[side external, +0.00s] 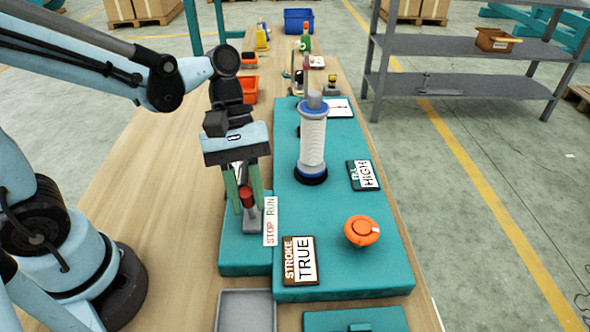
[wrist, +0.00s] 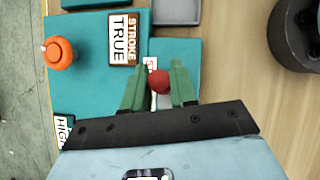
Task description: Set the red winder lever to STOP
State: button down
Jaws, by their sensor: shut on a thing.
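The red winder lever (side external: 247,196) stands on a grey base on the left part of the teal machine, beside a STOP RUN label (side external: 270,221). STOP is at the near end of the label and RUN at the far end. My gripper (side external: 245,204) is at the lever with its green fingers pointing down, one on each side of the red knob. In the wrist view the red knob (wrist: 158,81) sits between the two green fingertips (wrist: 158,88). My gripper is shut on it. The label is mostly hidden in the wrist view.
On the teal machine (side external: 340,276) are a white spool (side external: 312,140), an orange knob (side external: 361,231), a STROKE TRUE sign (side external: 300,261) and a HIGH sign (side external: 363,175). A grey tray (side external: 246,296) lies at the near edge. Bare wooden table (side external: 165,180) is to the left.

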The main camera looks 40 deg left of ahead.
jog(key=shift+w+a+r+g+h, duration=0.15)
jog(key=shift+w+a+g+h, duration=0.6)
jog(key=shift+g+h, duration=0.2)
jog(key=c, duration=1)
grip_release()
